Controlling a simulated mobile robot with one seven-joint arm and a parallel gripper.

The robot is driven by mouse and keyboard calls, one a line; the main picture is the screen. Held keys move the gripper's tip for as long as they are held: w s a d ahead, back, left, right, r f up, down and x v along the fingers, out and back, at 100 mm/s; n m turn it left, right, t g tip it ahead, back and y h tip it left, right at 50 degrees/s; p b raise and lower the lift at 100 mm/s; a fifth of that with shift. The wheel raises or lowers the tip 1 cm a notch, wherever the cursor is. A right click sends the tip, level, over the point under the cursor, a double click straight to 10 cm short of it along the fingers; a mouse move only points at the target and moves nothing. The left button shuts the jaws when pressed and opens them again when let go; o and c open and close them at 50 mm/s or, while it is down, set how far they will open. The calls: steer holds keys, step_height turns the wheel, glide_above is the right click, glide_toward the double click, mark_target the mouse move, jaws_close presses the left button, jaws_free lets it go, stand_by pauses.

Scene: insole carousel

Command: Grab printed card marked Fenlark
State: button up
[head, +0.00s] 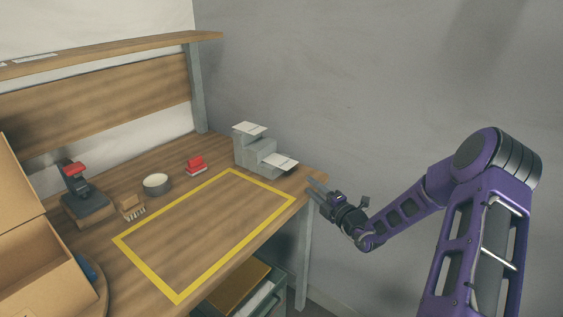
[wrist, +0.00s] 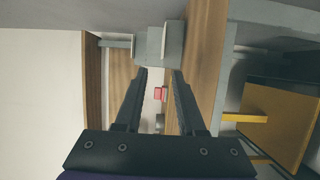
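Two white printed cards lie on a grey stepped stand (head: 252,150) at the back right of the table. One card (head: 250,128) is on its top step, the other card (head: 281,162) on its lower step. Their print is too small to read, so I cannot tell which is marked Fenlark. My gripper (head: 316,186) is just off the table's right edge, to the right of and nearer than the stand. In the wrist view my gripper (wrist: 160,72) has its fingers apart with nothing held. The stand (wrist: 153,46) shows sideways beyond the fingertips.
A yellow taped rectangle (head: 147,267) marks mostly clear tabletop. Behind it are a red stamp-like object (head: 196,164), a round bowl (head: 156,184), a brush (head: 131,207) and a black-and-red device (head: 80,196). A cardboard box (head: 38,270) stands front left. A shelf (head: 110,47) runs above.

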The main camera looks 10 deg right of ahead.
glide_toward(287, 167)
steer(key=x, duration=0.4)
steer(key=shift+w+a+r+b, duration=0.1)
steer(key=shift+w+r+b, duration=0.05)
steer(key=shift+w+b, duration=0.15)
steer(key=shift+f+b+x, duration=0.1)
steer(key=shift+b+x, duration=0.1)
steer(key=shift+x, duration=1.15)
steer(key=shift+f+b+x, duration=0.15)
steer(key=shift+x, duration=1.15)
jaws_close()
